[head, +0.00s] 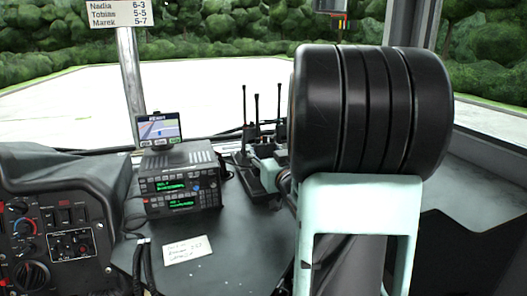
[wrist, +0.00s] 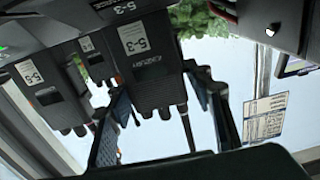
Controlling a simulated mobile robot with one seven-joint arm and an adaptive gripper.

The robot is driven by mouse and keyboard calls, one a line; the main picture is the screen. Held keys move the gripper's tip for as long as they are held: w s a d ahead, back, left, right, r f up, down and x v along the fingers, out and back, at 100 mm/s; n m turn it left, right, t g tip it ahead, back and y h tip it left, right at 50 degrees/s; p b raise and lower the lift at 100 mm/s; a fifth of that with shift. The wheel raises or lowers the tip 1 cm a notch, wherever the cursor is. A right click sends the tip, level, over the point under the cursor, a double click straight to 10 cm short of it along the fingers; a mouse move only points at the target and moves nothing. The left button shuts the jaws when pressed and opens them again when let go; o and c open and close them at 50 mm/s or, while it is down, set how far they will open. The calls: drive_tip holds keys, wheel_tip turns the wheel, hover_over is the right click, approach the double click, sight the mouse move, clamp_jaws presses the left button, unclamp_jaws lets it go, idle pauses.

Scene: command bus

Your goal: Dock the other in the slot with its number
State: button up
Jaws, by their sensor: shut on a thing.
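My gripper (wrist: 165,98) is shut on a black handheld radio (wrist: 150,72), with a dark blue finger on each side of it near the knobs and antenna. The wrist view is upside down, so the antenna points down there. A dark dock part with a white label (wrist: 122,8) is at the top edge. In the head view, the dock (head: 255,180) with antennas stands beside my arm, which hides my gripper. Whether the held radio is seated is not clear.
A radio unit (head: 180,185) with a small screen (head: 159,129) on top stands left of the dock. A handwritten note (head: 188,250) lies on the grey dash. The control panel (head: 65,240) is at left.

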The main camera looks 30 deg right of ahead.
drive_tip(key=o, duration=1.4)
drive_tip(key=shift+f, duration=0.1)
drive_tip(key=shift+s, duration=0.1)
drive_tip(key=v, duration=0.7)
drive_tip(key=shift+s, duration=0.15)
